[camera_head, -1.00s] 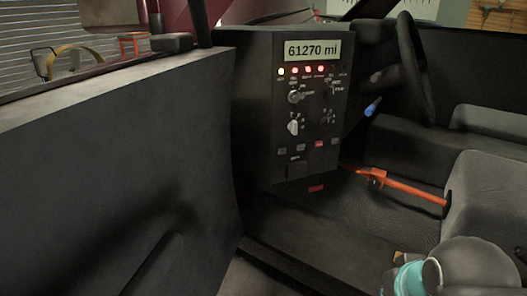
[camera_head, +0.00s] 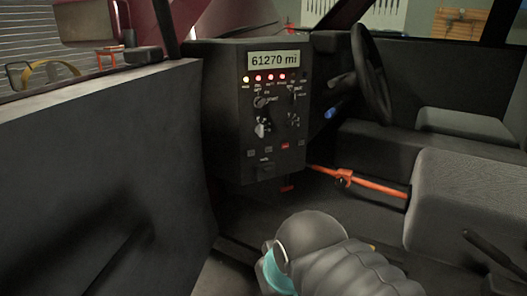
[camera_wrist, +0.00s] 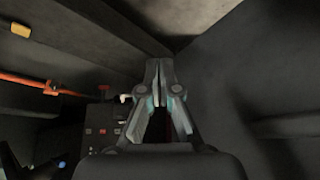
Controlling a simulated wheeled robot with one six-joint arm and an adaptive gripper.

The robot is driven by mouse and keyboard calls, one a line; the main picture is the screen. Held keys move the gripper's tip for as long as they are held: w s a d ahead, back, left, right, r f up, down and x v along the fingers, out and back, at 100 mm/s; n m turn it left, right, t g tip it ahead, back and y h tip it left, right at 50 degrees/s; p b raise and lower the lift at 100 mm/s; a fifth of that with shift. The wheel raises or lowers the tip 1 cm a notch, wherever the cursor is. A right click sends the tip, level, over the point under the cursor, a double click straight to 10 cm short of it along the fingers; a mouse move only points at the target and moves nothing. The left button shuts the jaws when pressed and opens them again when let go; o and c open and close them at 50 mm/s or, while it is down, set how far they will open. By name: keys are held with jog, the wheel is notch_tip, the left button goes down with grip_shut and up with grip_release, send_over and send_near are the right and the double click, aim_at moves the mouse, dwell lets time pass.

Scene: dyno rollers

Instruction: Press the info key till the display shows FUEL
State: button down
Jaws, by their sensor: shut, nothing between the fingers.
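The dark control panel (camera_head: 225,130) stands upright inside the car door opening. Its display (camera_head: 274,60) reads 61270 mi. A row of small keys (camera_head: 268,151) runs along its lower part, one of them red (camera_head: 285,146); their labels are too small to read, so I cannot tell which is the info key. In the wrist view the keys (camera_wrist: 102,132) show left of my gripper, partly cut off by it. My gripper (camera_wrist: 159,64) is shut and empty, apart from the panel. In the head view my arm shows at the bottom, but the fingers do not.
Several lit lamps (camera_head: 258,77), knobs and switches (camera_head: 262,101) crowd the panel above the keys. An orange bar (camera_head: 372,184) lies right of the panel, near the seat (camera_head: 455,200). The door (camera_head: 85,150) stands at the left. The steering wheel (camera_head: 371,75) is behind right.

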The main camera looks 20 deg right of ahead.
aim_at(269, 150)
jog(key=w+d+r+m+t+b, duration=0.1)
jog(key=w+d+r+m+b, duration=0.15)
jog(key=w, duration=0.65)
jog(key=w+d+r+m+t+b, duration=0.15)
jog(key=w+d, duration=0.25)
jog(key=w, duration=0.5)
jog(key=w+d+m+b, duration=0.3)
jog(key=w+d+m, duration=0.1)
jog(key=w+d, duration=0.9)
jog(key=shift+w+f+t, duration=0.35)
jog(key=shift+w+f, duration=0.05)
jog(key=shift+w, duration=0.05)
jog(key=shift+w, duration=0.1)
jog(key=w+p, duration=0.4)
jog(key=w, duration=0.4)
jog(key=shift+w+a, duration=0.25)
jog(key=shift+w, duration=0.05)
jog(key=shift+p, duration=0.35)
jog(key=shift+w, duration=0.4)
